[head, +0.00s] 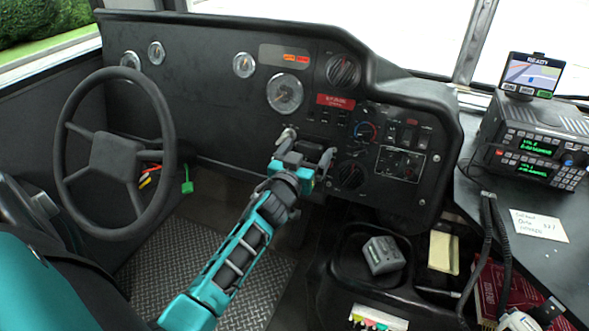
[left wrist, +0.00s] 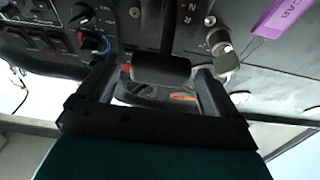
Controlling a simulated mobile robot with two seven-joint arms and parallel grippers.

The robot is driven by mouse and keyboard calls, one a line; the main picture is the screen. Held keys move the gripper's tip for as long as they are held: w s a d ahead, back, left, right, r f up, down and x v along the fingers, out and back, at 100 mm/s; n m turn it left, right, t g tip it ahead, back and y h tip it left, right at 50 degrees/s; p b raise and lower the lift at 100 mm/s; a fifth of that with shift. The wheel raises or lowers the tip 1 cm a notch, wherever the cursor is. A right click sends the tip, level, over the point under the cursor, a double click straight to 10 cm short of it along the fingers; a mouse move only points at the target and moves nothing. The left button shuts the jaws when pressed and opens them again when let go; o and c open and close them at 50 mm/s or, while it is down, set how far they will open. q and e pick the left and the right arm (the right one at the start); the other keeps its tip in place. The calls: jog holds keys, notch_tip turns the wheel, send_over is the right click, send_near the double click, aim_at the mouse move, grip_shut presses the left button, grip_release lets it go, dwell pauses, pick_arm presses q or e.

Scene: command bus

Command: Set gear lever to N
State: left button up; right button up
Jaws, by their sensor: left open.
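My left gripper (head: 305,152) is open and reaches to the dashboard, left of the lower rotary knob. In the left wrist view, its two fingers (left wrist: 155,78) stand apart on either side of a dark lever with a broad black handle (left wrist: 160,69). I see no closed grip on it. Red letters N and R (left wrist: 187,12) are printed on the panel beside the lever's shaft.
The steering wheel (head: 116,153) is left of my arm. A radio (head: 535,143) and a paper note (head: 539,226) are on the right console. A grey device (head: 383,254) lies in a tray below the dash.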

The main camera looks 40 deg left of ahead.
pick_arm(q)
jog(key=v, duration=1.1)
jog(key=shift+p, duration=0.45)
pick_arm(e)
jog(key=shift+d+r, duration=0.2)
jog(key=shift+r, duration=0.15)
jog(key=shift+s, duration=0.1)
pick_arm(q)
jog(key=s+d+f+m+g+h+p, duration=0.2)
jog(key=s+d+f+g+h+p, duration=0.1)
jog(key=s+d, duration=0.3)
jog(key=s+d+f+m+g+h+p, duration=0.3)
jog(key=s+d+f+p, duration=0.1)
jog(key=s+d, duration=0.3)
jog(key=shift+d+f+g+h+p, duration=0.3)
jog(key=shift+d+f+p, duration=0.15)
jog(key=shift+d, duration=0.2)
pick_arm(e)
jog(key=shift+h, duration=0.5)
jog(key=d+r, duration=0.1)
jog(key=s+r, duration=0.1)
jog(key=d+r, duration=0.1)
jog(key=r, duration=0.1)
jog(key=shift+s+d, duration=0.15)
jog(key=shift+d, duration=0.15)
pick_arm(q)
jog(key=shift+r, duration=0.1)
pick_arm(e)
jog(key=shift+r, duration=0.1)
